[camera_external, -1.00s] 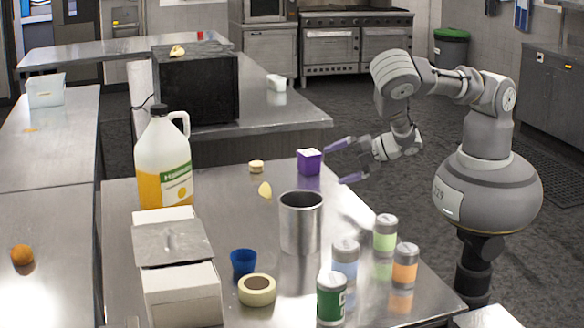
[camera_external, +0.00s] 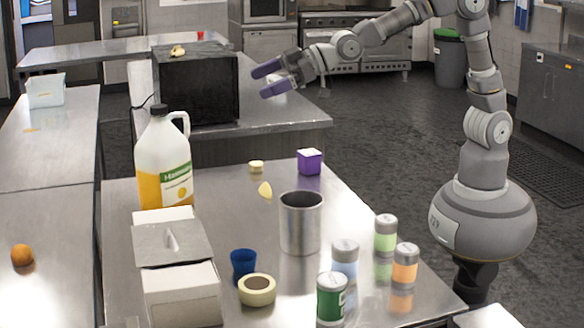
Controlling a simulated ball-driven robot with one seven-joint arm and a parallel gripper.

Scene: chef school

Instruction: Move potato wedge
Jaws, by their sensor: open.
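A pale yellow wedge-shaped piece (camera_external: 265,189), which looks like a potato wedge, lies on the front steel table (camera_external: 225,217), left of the metal pot. Another small yellowish piece (camera_external: 178,51) lies on top of the black box (camera_external: 197,85); I cannot tell which of the two is the potato wedge. My gripper (camera_external: 259,82) is open and empty. It is raised in the air, with its purple fingers pointing left toward the right side of the black box. It is apart from both pieces.
A metal pot (camera_external: 300,223), purple box (camera_external: 310,161), small yellowish cylinder (camera_external: 256,166), juice jug (camera_external: 164,165), blue cup (camera_external: 243,261), tape roll (camera_external: 257,290), white box (camera_external: 180,290) and several jars (camera_external: 386,232) stand on the front table. Its middle is fairly clear.

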